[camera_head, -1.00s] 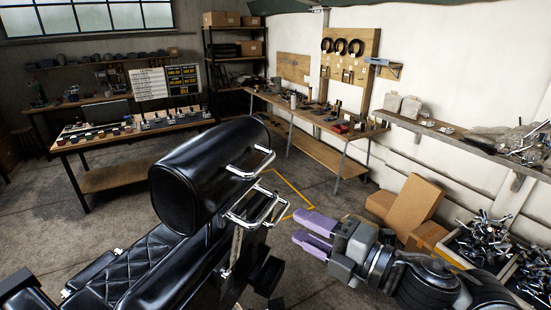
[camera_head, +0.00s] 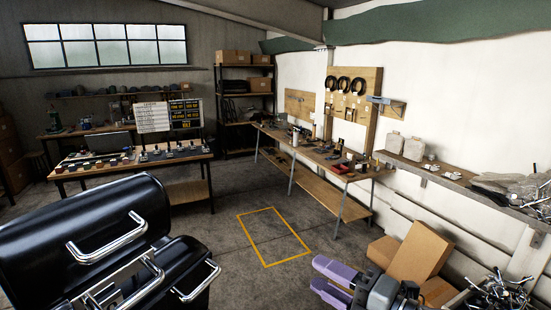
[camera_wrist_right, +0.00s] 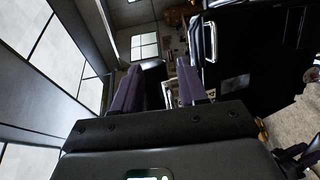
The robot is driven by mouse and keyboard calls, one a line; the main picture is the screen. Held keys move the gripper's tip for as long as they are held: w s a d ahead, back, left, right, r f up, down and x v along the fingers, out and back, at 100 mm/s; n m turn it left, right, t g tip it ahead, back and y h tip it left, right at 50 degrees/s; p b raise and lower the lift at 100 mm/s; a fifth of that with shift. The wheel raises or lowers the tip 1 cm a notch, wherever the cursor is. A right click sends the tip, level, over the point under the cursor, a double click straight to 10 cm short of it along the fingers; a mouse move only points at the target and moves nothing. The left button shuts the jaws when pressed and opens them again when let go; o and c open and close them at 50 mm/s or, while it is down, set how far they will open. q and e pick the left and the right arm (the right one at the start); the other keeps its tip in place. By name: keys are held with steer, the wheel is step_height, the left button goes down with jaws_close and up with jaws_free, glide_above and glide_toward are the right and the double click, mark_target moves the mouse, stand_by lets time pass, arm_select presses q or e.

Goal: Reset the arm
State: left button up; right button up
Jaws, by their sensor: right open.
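My right gripper (camera_head: 319,273) has pale purple fingers and is at the bottom, right of the middle, in the head view. Its fingers are apart, with nothing between them. In the right wrist view the fingers (camera_wrist_right: 158,72) also stand apart, in front of a dark gap. My left gripper is out of view.
A yellow floor outline (camera_head: 272,237) lies on open floor between chair and long workbench (camera_head: 318,155). Cardboard boxes (camera_head: 418,250) and a crate of metal parts (camera_head: 495,298) are close right of my gripper. A wall shelf (camera_head: 440,178) runs along the right.

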steer(key=s+a+f+m+h+p, duration=0.1)
steer(key=s+f+m+p, duration=0.15)
steer(key=f, duration=0.35)
steer(key=s+a+f+m+g+h+p, duration=0.1)
steer(key=s+f+m+p, duration=0.1)
steer(key=s+f+m, duration=0.35)
steer(key=s+a+f+m+h+p, duration=0.1)
steer(key=s+f+p, duration=0.1)
steer(key=f, duration=0.5)
arm_select(q)
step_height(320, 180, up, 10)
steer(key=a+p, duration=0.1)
steer(key=p, duration=0.2)
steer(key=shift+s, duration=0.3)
arm_select(e)
steer(key=s+d+f+m+g+h, duration=0.3)
steer(key=s+d+f+m+h, duration=0.2)
steer(key=s+d+m, duration=0.2)
steer(key=s+d+f+m+g+h, duration=0.4)
steer(key=s+d+f+m, duration=0.2)
steer(key=s+d+m, duration=0.2)
steer(key=shift+s+f+m+g+h, duration=0.2)
steer(key=shift+s+m+g+h, duration=0.3)
steer(key=shift+s, duration=0.6)
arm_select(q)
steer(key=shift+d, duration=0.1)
arm_select(e)
steer(key=shift+d, duration=0.1)
